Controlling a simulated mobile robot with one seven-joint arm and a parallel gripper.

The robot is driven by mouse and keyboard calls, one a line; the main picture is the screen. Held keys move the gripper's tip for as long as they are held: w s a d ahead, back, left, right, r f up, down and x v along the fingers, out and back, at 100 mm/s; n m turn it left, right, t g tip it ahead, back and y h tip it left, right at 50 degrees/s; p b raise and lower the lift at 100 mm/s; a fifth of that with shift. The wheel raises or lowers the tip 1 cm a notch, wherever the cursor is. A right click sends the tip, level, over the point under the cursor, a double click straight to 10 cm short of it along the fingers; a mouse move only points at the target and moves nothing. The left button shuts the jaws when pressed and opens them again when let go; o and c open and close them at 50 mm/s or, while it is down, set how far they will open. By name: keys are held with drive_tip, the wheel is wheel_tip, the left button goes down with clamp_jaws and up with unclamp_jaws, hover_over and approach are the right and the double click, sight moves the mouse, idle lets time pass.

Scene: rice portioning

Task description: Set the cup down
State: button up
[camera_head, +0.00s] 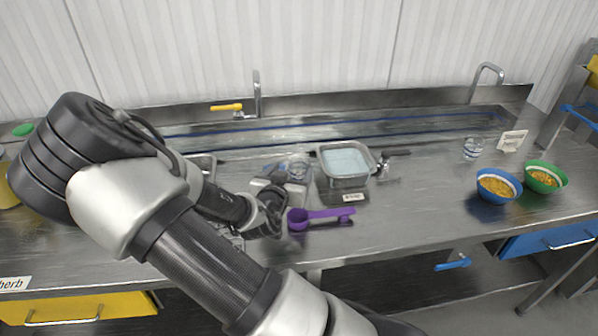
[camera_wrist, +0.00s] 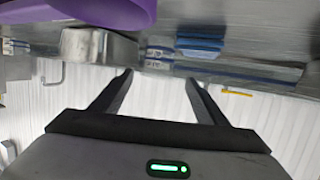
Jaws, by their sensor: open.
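A purple measuring cup with a flat handle (camera_head: 325,214) lies on the steel counter, its bowl at the left and its handle pointing right. Part of it also shows large at the top left of the wrist view (camera_wrist: 90,10). My gripper (camera_head: 277,210) is just left of the purple cup's bowl in the head view. In the wrist view my gripper (camera_wrist: 158,80) has its two dark fingers apart, with nothing between them. The cup is outside the fingers there. The exact gap between gripper and cup is hard to tell.
A clear cup (camera_head: 298,168) stands behind my gripper, beside a steel pan (camera_head: 345,182) of water. At the right are another clear cup (camera_head: 473,149), a blue bowl (camera_head: 498,196) and a green bowl (camera_head: 556,186) with yellow contents. The counter right of the purple cup is clear.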

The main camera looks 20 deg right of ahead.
sight(301, 159)
drive_tip(key=x, duration=0.5)
drive_tip(key=shift+s+d+r, duration=0.15)
drive_tip(key=shift+d, duration=0.1)
drive_tip(key=c, duration=1.2)
